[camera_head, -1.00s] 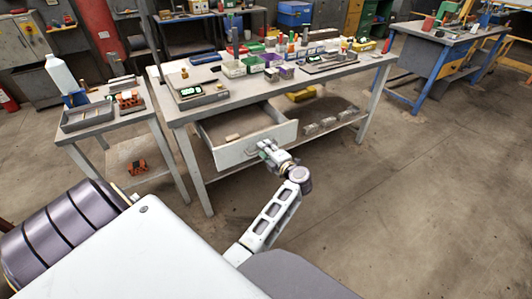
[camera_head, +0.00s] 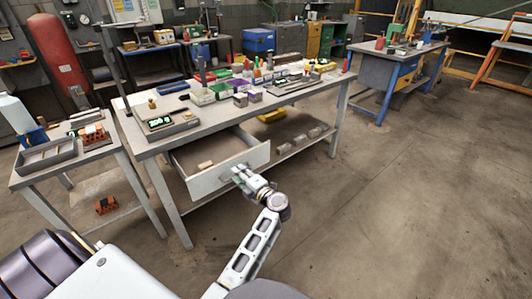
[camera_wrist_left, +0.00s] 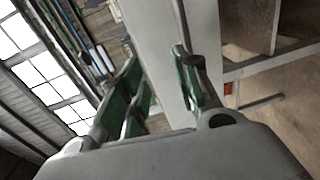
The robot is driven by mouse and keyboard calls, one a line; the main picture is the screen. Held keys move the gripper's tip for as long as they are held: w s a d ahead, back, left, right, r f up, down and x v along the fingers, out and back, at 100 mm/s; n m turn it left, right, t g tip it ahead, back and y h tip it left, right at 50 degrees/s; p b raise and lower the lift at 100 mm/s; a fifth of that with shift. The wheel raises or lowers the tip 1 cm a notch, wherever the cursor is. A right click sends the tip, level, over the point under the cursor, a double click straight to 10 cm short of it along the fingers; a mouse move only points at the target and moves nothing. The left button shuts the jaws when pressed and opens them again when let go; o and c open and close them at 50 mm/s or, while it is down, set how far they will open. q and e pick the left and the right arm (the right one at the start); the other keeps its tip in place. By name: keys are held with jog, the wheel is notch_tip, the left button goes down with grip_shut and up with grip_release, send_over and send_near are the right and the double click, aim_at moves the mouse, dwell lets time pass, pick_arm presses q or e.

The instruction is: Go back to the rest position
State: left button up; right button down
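The open drawer (camera_head: 222,177) is pulled out from under the workbench, with a small tan block (camera_head: 205,165) inside it. My left gripper (camera_head: 238,178) is right at the outside of the drawer's front, beside its handle. In the left wrist view its green-padded fingers (camera_wrist_left: 160,90) stand apart, with the pale drawer front (camera_wrist_left: 160,40) close beyond them. I see nothing gripped, but cannot tell whether a finger touches the handle. My right gripper is not in view.
The workbench (camera_head: 205,117) carries bins, tools and a scale with a green display (camera_head: 159,123). A side table (camera_head: 62,165) with a grey tray (camera_head: 46,157) stands at left. The floor (camera_head: 400,200) to the right is clear.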

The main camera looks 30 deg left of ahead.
pick_arm(q)
jog(key=shift+h, duration=0.7)
jog(key=d+f, duration=0.2)
jog(key=d, duration=0.1)
jog(key=d+f, duration=0.1)
jog(key=d, duration=0.1)
jog(key=shift+s, duration=0.3)
jog(key=r+x, duration=0.1)
jog(key=x, duration=0.6)
jog(key=shift+a+f, duration=0.2)
jog(key=shift+a, duration=0.15)
jog(key=shift+w, duration=0.1)
